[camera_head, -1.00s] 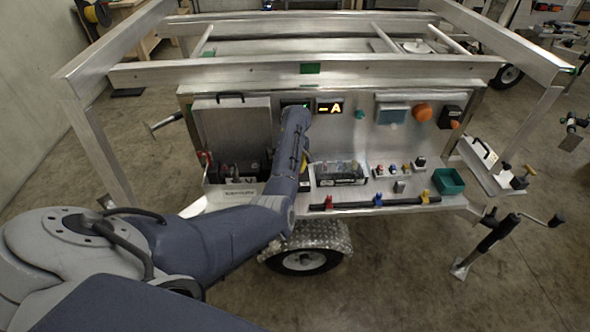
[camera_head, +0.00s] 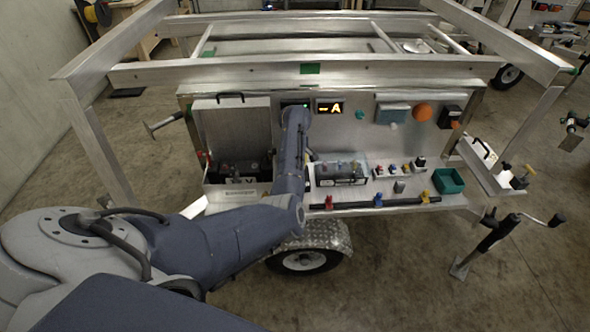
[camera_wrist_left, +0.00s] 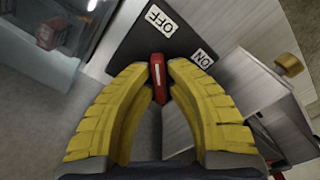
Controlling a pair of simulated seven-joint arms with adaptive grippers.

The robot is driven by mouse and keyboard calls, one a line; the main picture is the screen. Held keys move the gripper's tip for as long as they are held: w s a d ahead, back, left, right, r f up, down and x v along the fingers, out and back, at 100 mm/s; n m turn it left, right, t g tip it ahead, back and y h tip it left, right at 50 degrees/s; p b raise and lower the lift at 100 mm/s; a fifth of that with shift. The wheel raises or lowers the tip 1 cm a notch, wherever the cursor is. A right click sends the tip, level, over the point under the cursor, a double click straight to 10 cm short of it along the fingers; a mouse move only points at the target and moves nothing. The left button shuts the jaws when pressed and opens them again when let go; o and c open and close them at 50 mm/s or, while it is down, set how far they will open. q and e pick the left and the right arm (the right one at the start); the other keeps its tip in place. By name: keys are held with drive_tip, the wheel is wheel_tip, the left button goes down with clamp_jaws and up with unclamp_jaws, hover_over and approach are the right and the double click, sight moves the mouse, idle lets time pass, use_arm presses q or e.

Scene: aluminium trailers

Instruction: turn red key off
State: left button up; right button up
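The red key (camera_wrist_left: 157,78) shows in the left wrist view, on a dark plate (camera_wrist_left: 128,45) with a white OFF label (camera_wrist_left: 160,20) and a white ON label (camera_wrist_left: 204,57). My left gripper (camera_wrist_left: 159,72) has yellow fingers closed in on both sides of the key, with the key between their tips. The key's white stripe points up toward the OFF label. In the head view my left arm reaches to the trailer's panel, and I cannot make out the key or fingertips there. My right gripper is in neither view.
An open metal box (camera_head: 232,125) stands left of my arm. A shelf holds small parts and a green bin (camera_head: 449,181). Metal frame bars (camera_head: 300,72) cross above.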

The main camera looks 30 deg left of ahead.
use_arm(q)
drive_tip(key=o, duration=0.4)
drive_tip(key=shift+c, duration=0.2)
wheel_tip(320, 180, up, 12)
idle(0.5)
